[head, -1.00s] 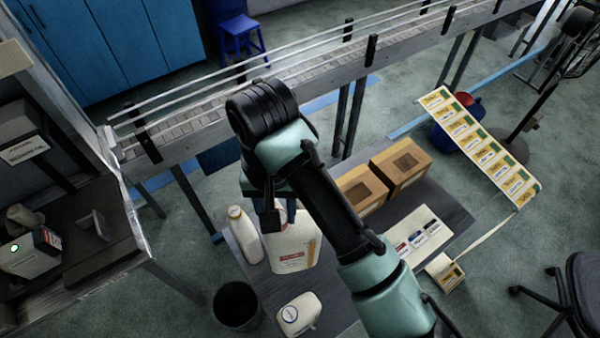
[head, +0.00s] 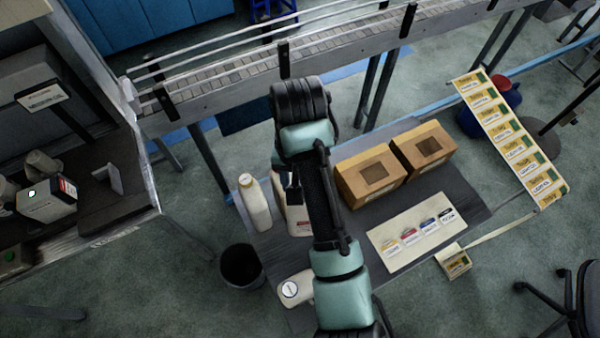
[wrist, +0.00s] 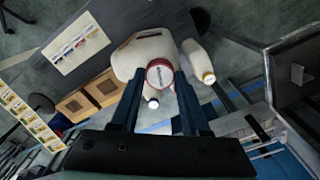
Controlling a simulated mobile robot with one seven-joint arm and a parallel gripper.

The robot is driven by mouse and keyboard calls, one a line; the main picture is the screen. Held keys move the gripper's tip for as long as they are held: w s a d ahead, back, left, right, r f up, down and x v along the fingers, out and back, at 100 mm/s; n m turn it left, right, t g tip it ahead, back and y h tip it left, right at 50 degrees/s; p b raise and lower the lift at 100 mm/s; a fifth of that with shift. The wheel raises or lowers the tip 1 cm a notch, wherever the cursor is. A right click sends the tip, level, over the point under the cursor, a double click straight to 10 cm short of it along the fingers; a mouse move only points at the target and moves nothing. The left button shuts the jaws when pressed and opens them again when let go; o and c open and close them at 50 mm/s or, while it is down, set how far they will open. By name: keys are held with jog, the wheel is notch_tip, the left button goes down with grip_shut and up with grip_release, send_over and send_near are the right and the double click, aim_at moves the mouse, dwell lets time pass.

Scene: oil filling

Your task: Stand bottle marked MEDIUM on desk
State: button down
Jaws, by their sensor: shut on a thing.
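The label's wording is too small to read. My gripper (wrist: 157,80) is shut on the jug. I cannot tell whether the jug's base touches the dark desk (head: 440,195). A slimmer cream bottle (head: 255,203) stands just left of it; it also shows in the wrist view (wrist: 197,60).
Two cardboard boxes (head: 370,178) and a card of labels (head: 400,240) lie to the right. A black bin (head: 241,268) stands at the left; a conveyor (head: 330,50) runs behind.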

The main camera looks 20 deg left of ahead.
jog(key=shift+f+b, duration=6.95)
jog(key=shift+f, duration=2.65)
jog(key=shift+s+d+r+p, duration=0.1)
jog(key=shift+d+p, duration=0.05)
jog(key=shift+p, duration=0.3)
jog(key=shift+f, duration=0.25)
jog(key=shift+c, duration=1.8)
grip_release()
jog(key=shift+o, duration=0.5)
jog(key=shift+s+f, duration=0.1)
jog(key=shift+f, duration=0.05)
jog(key=shift+o, duration=1.2)
